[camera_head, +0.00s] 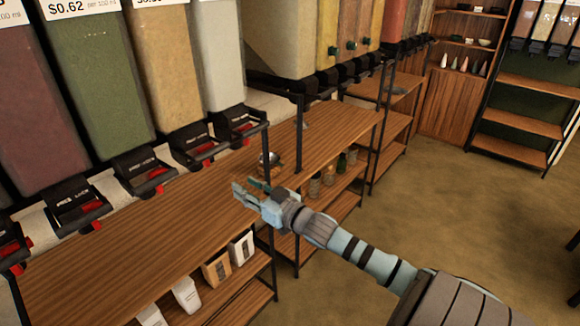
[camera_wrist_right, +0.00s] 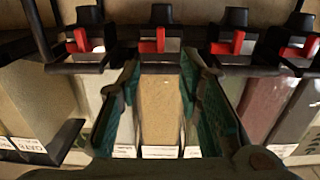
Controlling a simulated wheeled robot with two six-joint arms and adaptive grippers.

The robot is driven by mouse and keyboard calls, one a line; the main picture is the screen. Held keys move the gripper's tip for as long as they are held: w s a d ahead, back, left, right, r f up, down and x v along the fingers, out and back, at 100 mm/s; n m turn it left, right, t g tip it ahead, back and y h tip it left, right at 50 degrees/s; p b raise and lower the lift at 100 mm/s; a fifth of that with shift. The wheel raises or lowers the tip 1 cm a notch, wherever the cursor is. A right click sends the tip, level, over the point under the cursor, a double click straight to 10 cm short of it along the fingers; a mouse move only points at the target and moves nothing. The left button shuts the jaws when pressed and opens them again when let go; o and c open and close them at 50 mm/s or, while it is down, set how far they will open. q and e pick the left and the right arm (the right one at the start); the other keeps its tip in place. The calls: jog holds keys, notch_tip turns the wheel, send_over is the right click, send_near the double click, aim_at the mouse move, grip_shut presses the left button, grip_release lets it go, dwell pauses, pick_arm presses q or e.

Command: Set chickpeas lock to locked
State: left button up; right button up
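Several bulk dispensers hang in a row on the left in the head view, each with a black spout and a red lever or lock. No readable label names the chickpeas; a tan-filled bin (camera_head: 163,70) may be theirs, with its spout (camera_head: 198,146) below. In the right wrist view a tan bin (camera_wrist_right: 160,105) shows between my fingers, with a red lever (camera_wrist_right: 160,38) on its black spout beyond the fingertips. My right gripper (camera_head: 246,190) is open and empty, out over the shelf edge, apart from the spouts. It also shows in the wrist view (camera_wrist_right: 162,62). My left gripper is out of view.
A wooden shelf (camera_head: 120,245) runs below the spouts, with white and tan packets (camera_head: 216,270) on the level beneath. A small metal item (camera_head: 269,158) and jars (camera_head: 328,175) sit behind my gripper.

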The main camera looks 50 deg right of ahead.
jog(key=s+d+f+g+h+b, duration=0.1)
jog(key=s+d+f+g+b, duration=0.1)
jog(key=f, duration=1)
jog(key=s+d+f+m+g+h+b, duration=0.1)
jog(key=s+f+g+b, duration=0.1)
jog(key=f, duration=1)
jog(key=shift+s+d+f+m+h, duration=0.15)
jog(key=shift+d+f+m+h, duration=0.15)
jog(key=shift+d+h, duration=0.1)
